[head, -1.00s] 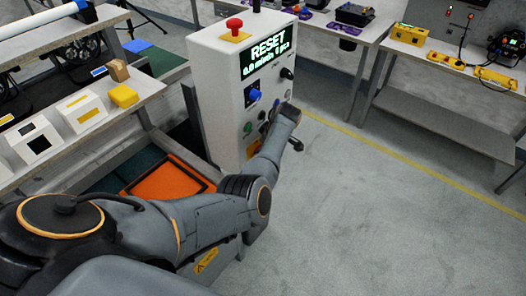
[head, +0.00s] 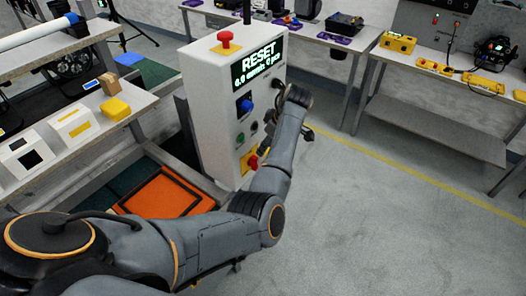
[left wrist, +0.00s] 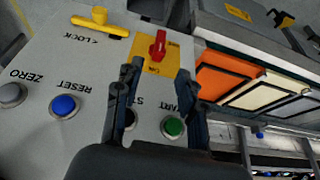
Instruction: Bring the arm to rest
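My left arm comes in from the lower left of the head view and bends up to the front of a white control cabinet (head: 215,110). Its gripper (head: 265,145) is partly hidden by my wrist there. In the left wrist view the two dark fingers (left wrist: 158,72) stand apart with nothing between them, in front of the panel. Beyond the fingertips is a red switch (left wrist: 158,45) on a yellow plate. A green START button (left wrist: 173,127) lies behind the fingers, and a blue RESET button (left wrist: 64,105) sits to the left. My right gripper is not in view.
The cabinet display (head: 258,62) reads RESET. A red button (head: 224,39) tops the cabinet. An orange tray (head: 162,196) lies low beside it. A shelf with white boxes (head: 75,122) stands left, a bench (head: 435,120) back right. The grey floor (head: 390,220) is clear.

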